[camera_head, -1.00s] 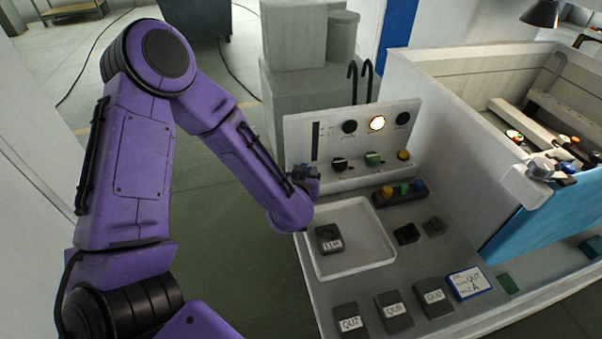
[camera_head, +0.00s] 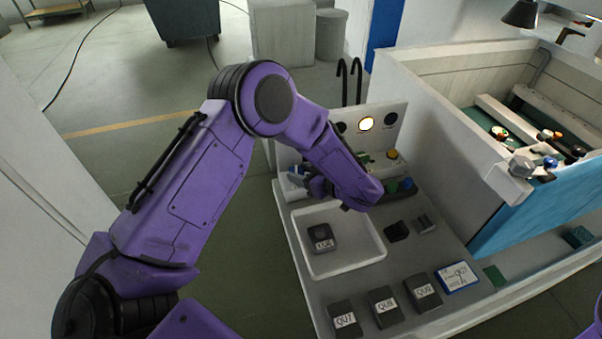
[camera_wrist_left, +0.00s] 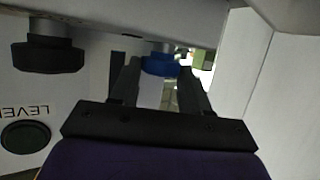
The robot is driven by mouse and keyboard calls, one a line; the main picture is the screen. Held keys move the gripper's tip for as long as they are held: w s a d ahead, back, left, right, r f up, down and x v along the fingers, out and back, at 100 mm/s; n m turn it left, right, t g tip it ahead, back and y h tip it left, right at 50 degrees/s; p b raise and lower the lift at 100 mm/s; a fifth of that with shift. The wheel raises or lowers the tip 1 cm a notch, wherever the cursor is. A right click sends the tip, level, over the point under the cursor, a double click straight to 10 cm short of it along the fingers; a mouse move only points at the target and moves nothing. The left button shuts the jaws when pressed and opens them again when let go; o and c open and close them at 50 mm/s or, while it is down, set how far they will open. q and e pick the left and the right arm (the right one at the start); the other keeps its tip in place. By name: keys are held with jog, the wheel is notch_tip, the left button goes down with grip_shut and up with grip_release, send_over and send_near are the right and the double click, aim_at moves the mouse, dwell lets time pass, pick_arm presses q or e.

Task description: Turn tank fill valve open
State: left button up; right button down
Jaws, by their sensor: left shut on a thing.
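The control panel (camera_head: 383,117) stands at the back of the bench, with a lit round lamp (camera_head: 366,123) and a row of knobs partly behind my left arm. My left gripper (camera_head: 308,184) is at the panel's lower left. In the left wrist view, its two dark fingers (camera_wrist_left: 160,85) are shut on a blue handle (camera_wrist_left: 160,65), which I take to be the fill valve. The fingers hide part of it, so its turned angle is unclear. A black knob (camera_wrist_left: 47,57) and a dark round lamp (camera_wrist_left: 25,137) by upside-down lettering lie beside it. My right gripper is out of view.
A white tray (camera_head: 355,240) holding a dark labelled block (camera_head: 321,238) lies in front of the panel. Several dark labelled blocks and a blue-framed card (camera_head: 458,277) line the front edge. A large open tank (camera_head: 430,130) stands at right.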

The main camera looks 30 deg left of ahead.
pick_arm(q)
jog(key=shift+w+n+g+b, duration=0.15)
jog(key=shift+n+g+b, duration=0.05)
jog(key=shift+n+g, duration=0.65)
jog(key=shift+w+n+g+b, duration=0.15)
jog(key=shift+n+g, duration=0.5)
jog(key=shift+g, duration=0.3)
jog(key=o, duration=0.6)
jog(key=shift+o, duration=0.9)
jog(key=shift+a, duration=0.15)
jog(key=shift+a+f, duration=0.1)
